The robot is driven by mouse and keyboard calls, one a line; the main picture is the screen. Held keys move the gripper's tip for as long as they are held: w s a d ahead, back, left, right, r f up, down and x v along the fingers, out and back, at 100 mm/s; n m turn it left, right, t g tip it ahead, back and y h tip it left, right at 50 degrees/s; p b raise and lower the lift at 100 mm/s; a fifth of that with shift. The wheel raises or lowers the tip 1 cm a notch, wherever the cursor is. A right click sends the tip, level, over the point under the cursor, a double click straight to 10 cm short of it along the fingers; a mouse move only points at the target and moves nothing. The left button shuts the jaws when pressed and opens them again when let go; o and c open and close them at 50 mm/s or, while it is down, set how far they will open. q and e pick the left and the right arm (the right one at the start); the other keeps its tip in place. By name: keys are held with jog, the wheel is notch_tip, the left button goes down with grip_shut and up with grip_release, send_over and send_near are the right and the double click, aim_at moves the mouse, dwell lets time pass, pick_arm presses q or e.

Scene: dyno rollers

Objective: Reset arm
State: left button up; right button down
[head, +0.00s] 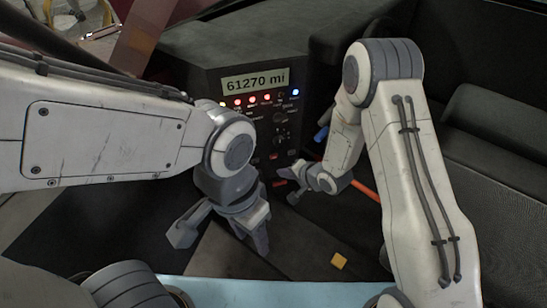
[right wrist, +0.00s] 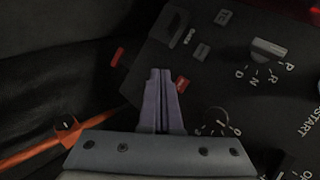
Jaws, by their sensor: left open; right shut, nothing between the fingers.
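My left gripper (head: 222,240) hangs open and empty in the head view. It points down, in front of the dark console and to the lower left of its controls. My right gripper (head: 285,190) is shut and empty, close to the lower part of the console's control face. In the right wrist view its two fingers (right wrist: 161,78) are pressed together beside a small red part (right wrist: 183,84). I cannot tell whether they touch it. Both arms are bent in front of the console.
The console (head: 235,60) shows "61270 mi" above a row of lit lamps. A selector knob (right wrist: 268,49) marked P, R, N, D is on the panel. An orange bar (head: 364,190) lies behind my right arm. A dark seat (head: 490,150) is at right.

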jog(key=shift+s+d, duration=0.3)
jog(key=shift+s, duration=0.5)
jog(key=s+r+n+g+h+p, duration=0.1)
jog(key=s+r+n+h+p, duration=0.25)
jog(key=r, duration=0.65)
jog(key=s+r+n+g+h+p, duration=0.1)
jog(key=s+r+n+g+p, duration=0.2)
jog(key=s+r, duration=0.5)
jog(key=s+d+r+n+g+p, duration=0.1)
jog(key=s+r+n, duration=0.3)
jog(key=s, duration=0.5)
jog(key=s+d+r+n+g+h+p, duration=0.1)
jog(key=s+r+n, duration=0.3)
jog(key=s+r, duration=0.5)
jog(key=shift+d+g+p, duration=0.4)
jog(key=shift+g+p, duration=0.2)
